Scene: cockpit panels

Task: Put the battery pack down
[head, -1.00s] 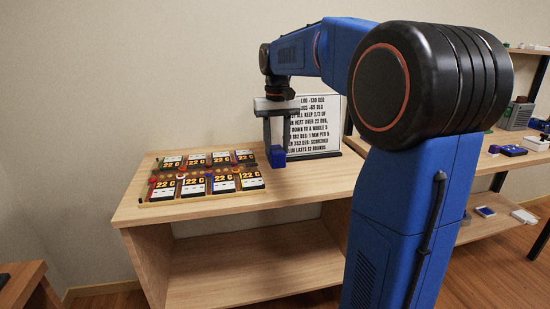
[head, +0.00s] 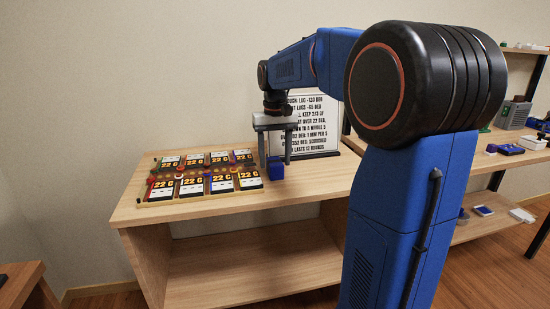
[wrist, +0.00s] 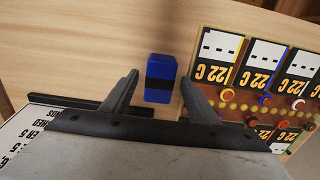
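The battery pack is a small blue block with a black band. It rests on the wooden table in the head view (head: 276,169), to the right of the panel board, and shows in the wrist view (wrist: 160,70). My gripper (head: 274,163) is directly over it with its fingers pointing down. In the wrist view my gripper (wrist: 159,80) is open, one finger on each side of the pack, with a visible gap on both sides. The pack's underside is hidden.
A board of several "22 C" panels (head: 206,174) with coloured knobs lies left of the pack, close to one finger. A white sign with black text (head: 315,128) stands behind my gripper. The table top (head: 320,181) is bare to the right and in front.

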